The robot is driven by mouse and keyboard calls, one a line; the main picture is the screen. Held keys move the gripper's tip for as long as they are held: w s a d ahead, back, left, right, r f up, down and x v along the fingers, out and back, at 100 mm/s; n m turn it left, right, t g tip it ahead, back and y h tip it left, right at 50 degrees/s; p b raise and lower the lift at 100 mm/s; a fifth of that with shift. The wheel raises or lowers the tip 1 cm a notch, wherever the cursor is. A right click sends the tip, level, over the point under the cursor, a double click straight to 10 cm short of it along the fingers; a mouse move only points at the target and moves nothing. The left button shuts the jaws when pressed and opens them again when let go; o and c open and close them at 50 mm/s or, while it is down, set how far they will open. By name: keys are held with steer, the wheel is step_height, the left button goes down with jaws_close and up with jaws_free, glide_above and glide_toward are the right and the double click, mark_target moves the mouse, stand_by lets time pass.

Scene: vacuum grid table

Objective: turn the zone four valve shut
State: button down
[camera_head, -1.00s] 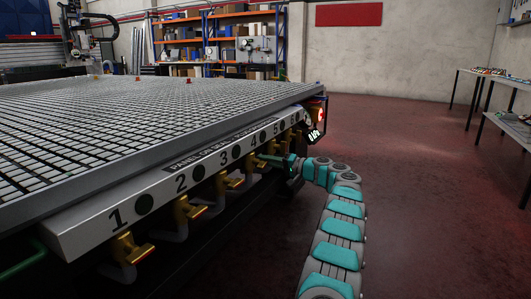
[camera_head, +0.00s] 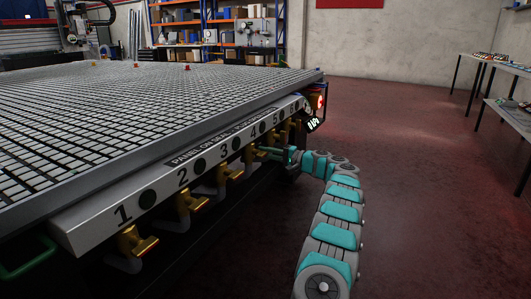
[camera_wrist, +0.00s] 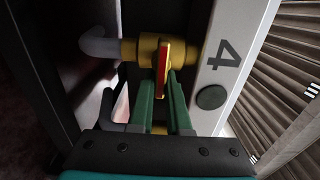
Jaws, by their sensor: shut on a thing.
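The zone four valve (camera_wrist: 132,50) is a brass fitting beside the white panel marked 4 in the wrist view. Its red and yellow handle (camera_wrist: 164,60) shows edge-on and runs across the brass body in that view. My gripper (camera_wrist: 160,82) has its two green fingers shut on this handle, one on each side. In the head view my gripper (camera_head: 268,150) reaches the valve below the number 4 from the right. The valve is mostly hidden behind it there.
Other brass valves, such as the zone one valve (camera_head: 135,241), line the panel (camera_head: 90,232) under the grid table (camera_head: 150,115). A grey pipe (camera_wrist: 98,43) meets valve four. Red floor (camera_head: 420,190) is clear to the right, up to side tables (camera_head: 503,112).

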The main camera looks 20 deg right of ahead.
steer(key=c, duration=0.9)
jaws_free()
steer(key=b+v, duration=0.1)
steer(key=v, duration=0.6)
steer(key=shift+s+d+f, duration=0.1)
steer(key=shift+s+d, duration=0.15)
steer(key=shift+s, duration=0.05)
